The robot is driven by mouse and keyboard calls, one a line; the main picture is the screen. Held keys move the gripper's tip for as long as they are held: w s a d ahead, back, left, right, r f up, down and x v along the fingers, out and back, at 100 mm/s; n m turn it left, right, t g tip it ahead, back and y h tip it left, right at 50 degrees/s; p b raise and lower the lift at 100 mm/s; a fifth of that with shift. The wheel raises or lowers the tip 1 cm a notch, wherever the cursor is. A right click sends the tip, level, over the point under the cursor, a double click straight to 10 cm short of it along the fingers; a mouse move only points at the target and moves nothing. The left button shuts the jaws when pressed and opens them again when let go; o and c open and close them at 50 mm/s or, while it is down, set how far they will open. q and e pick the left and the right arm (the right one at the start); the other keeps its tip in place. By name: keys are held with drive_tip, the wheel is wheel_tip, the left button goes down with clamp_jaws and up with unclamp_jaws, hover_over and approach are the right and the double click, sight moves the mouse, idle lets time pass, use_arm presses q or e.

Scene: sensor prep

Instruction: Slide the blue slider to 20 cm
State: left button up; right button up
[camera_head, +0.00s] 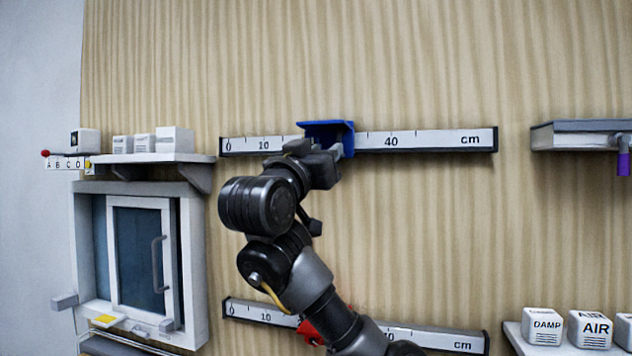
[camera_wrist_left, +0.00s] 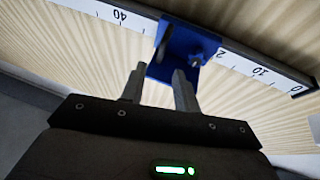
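The blue slider (camera_head: 335,131) sits on the upper white ruler rail (camera_head: 440,141), between the 10 and 40 labels, covering the scale there. In the left wrist view the slider (camera_wrist_left: 183,52) hides part of the 20 label; the 40 label shows to its left. My left gripper (camera_head: 325,155) is at the slider's underside in the head view. In the left wrist view its two fingers (camera_wrist_left: 160,75) are apart, with the slider just beyond and partly behind the right finger. I cannot tell whether they touch it. My right gripper is not in view.
A lower ruler rail (camera_head: 430,339) carries a red slider (camera_head: 311,331), partly behind my left arm. A shelf with white blocks (camera_head: 174,140) and a small window (camera_head: 140,255) are at left. Another shelf (camera_head: 580,136) and labelled cubes (camera_head: 590,330) are at right. The wall above the rail is clear.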

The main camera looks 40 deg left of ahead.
use_arm(q)
drive_tip(key=b+v, duration=0.1)
drive_tip(key=v, duration=0.1)
drive_tip(key=shift+s+f, duration=0.1)
drive_tip(key=shift+s, duration=0.25)
